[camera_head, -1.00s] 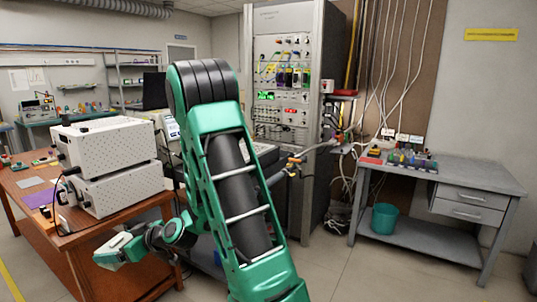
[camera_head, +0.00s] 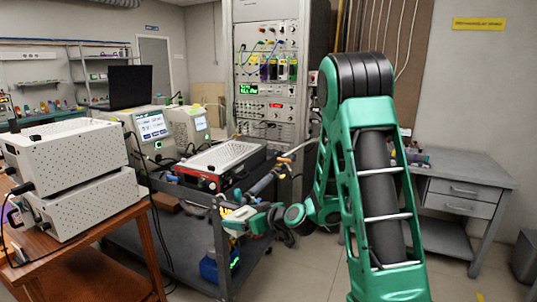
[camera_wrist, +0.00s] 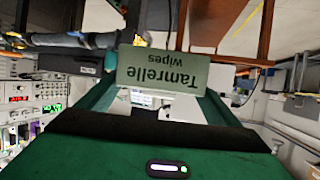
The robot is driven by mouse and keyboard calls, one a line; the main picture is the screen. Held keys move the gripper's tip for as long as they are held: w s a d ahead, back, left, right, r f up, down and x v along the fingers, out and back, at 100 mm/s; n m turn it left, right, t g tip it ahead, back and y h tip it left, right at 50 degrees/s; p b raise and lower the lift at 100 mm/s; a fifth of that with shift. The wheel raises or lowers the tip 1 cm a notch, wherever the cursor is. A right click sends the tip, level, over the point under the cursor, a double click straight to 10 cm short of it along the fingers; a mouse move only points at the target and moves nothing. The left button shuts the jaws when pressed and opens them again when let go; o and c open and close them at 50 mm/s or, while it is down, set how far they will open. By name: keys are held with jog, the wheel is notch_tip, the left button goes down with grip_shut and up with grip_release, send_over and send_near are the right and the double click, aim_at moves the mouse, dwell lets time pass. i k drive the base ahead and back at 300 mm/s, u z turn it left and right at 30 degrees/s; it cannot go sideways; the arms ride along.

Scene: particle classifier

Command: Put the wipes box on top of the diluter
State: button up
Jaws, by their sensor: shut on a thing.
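In the head view my gripper (camera_head: 240,221) is low in front of the dark cart, left of my forearm; the box is too small there to make out clearly. No label marks the diluter. Candidates are two white devices with screens (camera_head: 152,126) (camera_head: 196,124) and a perforated-top unit with a red front (camera_head: 219,161), all on the cart.
The dark cart (camera_head: 165,252) has a lower shelf with a blue item. Two stacked white perforated boxes (camera_head: 75,152) stand on a wooden table at left. A tall instrument rack (camera_head: 266,95) stands behind, and a grey desk (camera_head: 468,178) at right.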

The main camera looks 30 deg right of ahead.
aim_at(227, 152)
jog(key=z, duration=0.6)
jog(key=i, duration=1.05)
jog(key=z, duration=0.05)
